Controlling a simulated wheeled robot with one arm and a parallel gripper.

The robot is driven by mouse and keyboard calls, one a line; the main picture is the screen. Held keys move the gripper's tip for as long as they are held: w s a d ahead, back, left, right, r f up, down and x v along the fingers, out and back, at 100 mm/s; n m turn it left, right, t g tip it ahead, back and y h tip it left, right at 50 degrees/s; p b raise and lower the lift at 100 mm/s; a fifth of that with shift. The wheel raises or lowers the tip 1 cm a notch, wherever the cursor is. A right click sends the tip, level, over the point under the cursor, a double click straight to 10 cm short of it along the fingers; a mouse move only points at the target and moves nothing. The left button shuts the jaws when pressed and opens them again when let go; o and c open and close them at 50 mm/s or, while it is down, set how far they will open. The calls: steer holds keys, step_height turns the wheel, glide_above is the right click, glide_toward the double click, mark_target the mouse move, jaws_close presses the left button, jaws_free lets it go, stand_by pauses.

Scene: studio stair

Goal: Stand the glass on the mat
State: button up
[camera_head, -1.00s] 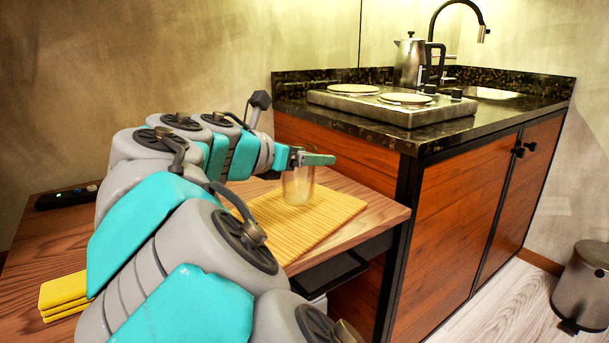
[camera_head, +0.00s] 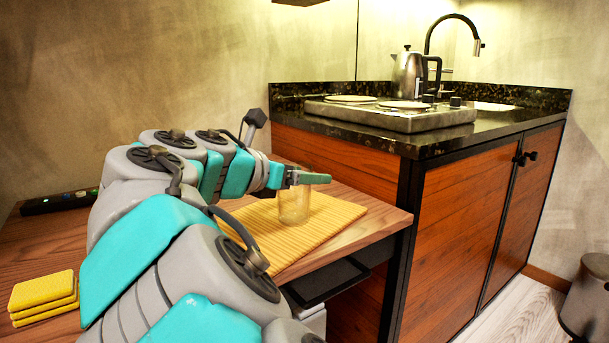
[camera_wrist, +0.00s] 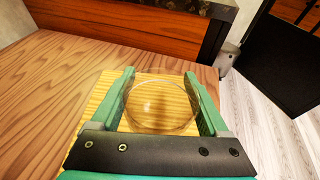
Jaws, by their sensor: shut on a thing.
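The clear glass (camera_head: 293,207) is upright at the yellow slatted mat (camera_head: 325,222), over the mat's middle in the head view. I cannot tell whether its base touches the mat. My gripper (camera_head: 311,178) is shut on the glass near its rim. In the wrist view the round rim of the glass (camera_wrist: 160,131) lies between the two green fingers of my gripper (camera_wrist: 162,100). The mat (camera_wrist: 88,125) shows beneath and around the glass there. Part of the mat is hidden behind my arm in the head view.
The wooden table (camera_head: 374,215) carries a stack of yellow sponge-like pads (camera_head: 42,297) at front left and a dark remote-like object (camera_head: 60,202) at back left. The counter cabinet (camera_head: 470,235) stands at the table's right, bearing a hob (camera_head: 390,115) and a kettle (camera_head: 407,75).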

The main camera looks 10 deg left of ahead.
steer(key=o, duration=1.5)
steer(key=shift+s+r, duration=0.1)
steer(key=shift+r, duration=0.05)
steer(key=p+v, duration=0.1)
steer(key=v, duration=1.1)
steer(key=shift+a, duration=0.1)
